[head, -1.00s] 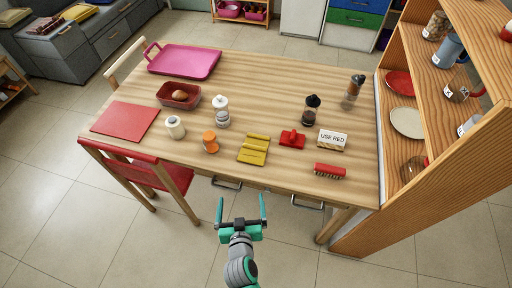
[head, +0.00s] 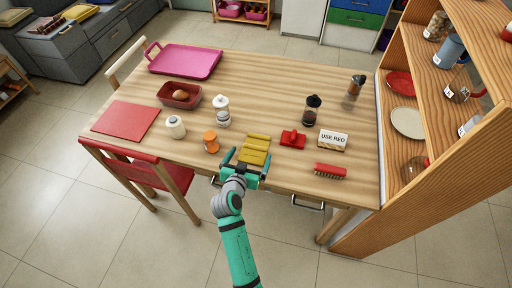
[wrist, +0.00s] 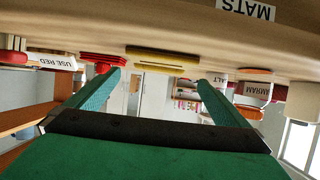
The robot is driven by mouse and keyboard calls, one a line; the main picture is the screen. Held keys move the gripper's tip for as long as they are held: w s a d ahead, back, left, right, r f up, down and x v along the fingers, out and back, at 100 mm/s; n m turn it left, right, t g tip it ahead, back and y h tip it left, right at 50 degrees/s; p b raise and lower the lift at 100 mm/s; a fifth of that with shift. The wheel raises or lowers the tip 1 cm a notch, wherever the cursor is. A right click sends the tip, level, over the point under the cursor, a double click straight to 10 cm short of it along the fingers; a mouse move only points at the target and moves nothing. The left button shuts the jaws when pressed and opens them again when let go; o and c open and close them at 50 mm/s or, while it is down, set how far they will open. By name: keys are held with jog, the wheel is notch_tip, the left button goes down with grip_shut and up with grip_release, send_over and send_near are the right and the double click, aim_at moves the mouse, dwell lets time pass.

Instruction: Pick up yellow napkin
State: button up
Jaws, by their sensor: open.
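The yellow napkin (head: 257,147) lies folded flat near the table's front edge. In the wrist view, which looks upside down, the napkin (wrist: 160,58) shows edge-on between and beyond my fingers. My gripper (head: 250,154) is open, its two teal fingers spread apart at the napkin's near side. In the head view the fingers overlap the napkin's near end, but nothing shows held between them. In the wrist view my gripper (wrist: 161,80) is empty. Whether the fingers touch the napkin or the table edge cannot be told.
An orange item (head: 211,142) stands left of the napkin. A red item (head: 293,138), a "USE RED" sign (head: 332,139) and a red brush (head: 330,171) are to the right. A red chair (head: 140,168) stands at the left front.

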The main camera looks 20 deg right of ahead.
aim_at(255, 148)
jog(key=shift+x, duration=2.9)
jog(key=shift+s+a, duration=0.1)
jog(key=c, duration=1.1)
jog(key=shift+s+d, duration=0.15)
jog(key=shift+d, duration=0.1)
